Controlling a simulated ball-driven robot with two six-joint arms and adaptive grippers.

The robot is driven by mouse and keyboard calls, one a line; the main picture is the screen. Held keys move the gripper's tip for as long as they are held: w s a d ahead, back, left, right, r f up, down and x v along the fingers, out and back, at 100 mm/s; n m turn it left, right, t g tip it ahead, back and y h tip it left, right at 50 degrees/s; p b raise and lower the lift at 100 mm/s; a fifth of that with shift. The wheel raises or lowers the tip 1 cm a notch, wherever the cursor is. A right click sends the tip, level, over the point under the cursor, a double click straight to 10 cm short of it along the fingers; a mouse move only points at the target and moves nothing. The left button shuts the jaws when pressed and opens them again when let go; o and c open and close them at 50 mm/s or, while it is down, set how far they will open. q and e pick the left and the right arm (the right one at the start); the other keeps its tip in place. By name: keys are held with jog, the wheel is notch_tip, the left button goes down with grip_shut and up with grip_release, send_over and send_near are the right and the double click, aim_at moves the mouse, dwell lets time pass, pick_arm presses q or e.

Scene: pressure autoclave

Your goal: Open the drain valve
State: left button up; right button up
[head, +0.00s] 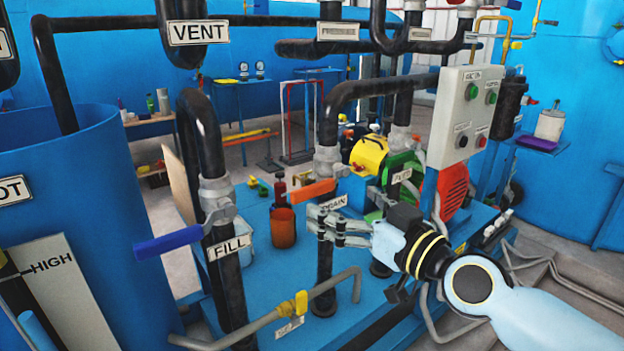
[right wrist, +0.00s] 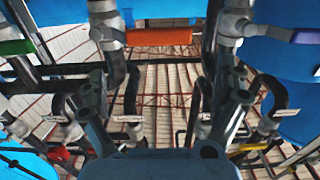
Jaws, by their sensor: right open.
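The drain valve has an orange lever handle (head: 311,192) that points left, across its vertical black pipe. A DRAIN label (head: 333,203) hangs just below it. My right gripper (head: 314,224) is open and empty, below the handle in the head view and close to the pipe. In the right wrist view the orange handle (right wrist: 158,37) lies crosswise ahead of the gap between the open fingers (right wrist: 165,88). No contact with it is visible. My left gripper is not in view.
The FILL valve's blue handle (head: 168,242) is to the left. A yellow-handled pipe valve (head: 301,304) is below. An orange cup (head: 283,227) stands on the blue deck beside the drain pipe. A control box (head: 467,115) and pump motor (head: 453,190) are to the right.

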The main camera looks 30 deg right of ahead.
aim_at(316, 187)
jog(key=w, duration=0.6)
jog(key=w+a, duration=0.1)
jog(key=w, duration=0.2)
jog(key=shift+w+a+f, duration=0.1)
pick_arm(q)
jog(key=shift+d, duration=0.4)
pick_arm(e)
jog(key=c, duration=1.3)
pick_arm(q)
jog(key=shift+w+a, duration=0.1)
pick_arm(e)
jog(key=shift+c, duration=0.5)
jog(key=shift+w, duration=0.15)
